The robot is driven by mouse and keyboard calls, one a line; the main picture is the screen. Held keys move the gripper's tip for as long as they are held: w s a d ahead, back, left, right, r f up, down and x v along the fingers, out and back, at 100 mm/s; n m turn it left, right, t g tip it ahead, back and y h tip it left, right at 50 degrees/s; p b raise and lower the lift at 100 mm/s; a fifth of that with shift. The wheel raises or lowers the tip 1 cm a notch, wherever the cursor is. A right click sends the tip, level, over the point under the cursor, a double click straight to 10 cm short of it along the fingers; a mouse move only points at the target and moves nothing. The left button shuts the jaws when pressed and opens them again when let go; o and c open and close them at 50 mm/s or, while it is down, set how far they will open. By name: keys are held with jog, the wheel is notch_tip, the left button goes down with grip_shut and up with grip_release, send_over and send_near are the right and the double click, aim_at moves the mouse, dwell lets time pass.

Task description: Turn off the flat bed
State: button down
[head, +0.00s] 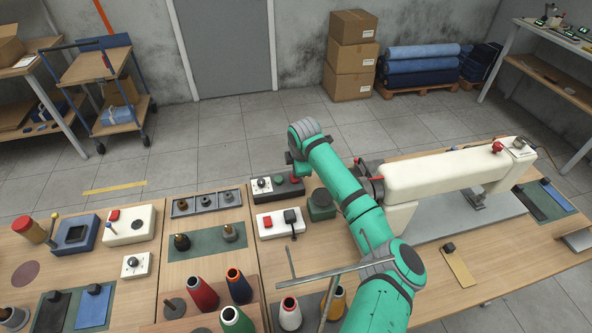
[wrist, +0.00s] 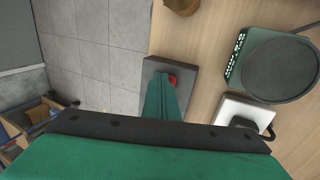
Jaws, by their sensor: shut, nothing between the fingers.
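The flat bed is a cream sewing machine (head: 440,172) on the right part of the bench, with a red knob on top at its right end. A dark switch box (head: 265,187) with a round knob and a red button stands left of the machine. My gripper (wrist: 163,82) is shut and empty, over the box. Whether the fingers touch the button, I cannot tell.
A white box (head: 281,222) with a red button and a black switch sits in front of the dark box. A round green-black unit (wrist: 280,70) stands close by. Thread cones (head: 236,286) and a thin metal stand crowd the near edge.

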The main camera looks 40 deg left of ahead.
dwell(0.3)
notch_tip(320, 180, up, 14)
dwell(0.6)
jog(key=shift+s+d, duration=0.1)
dwell(0.3)
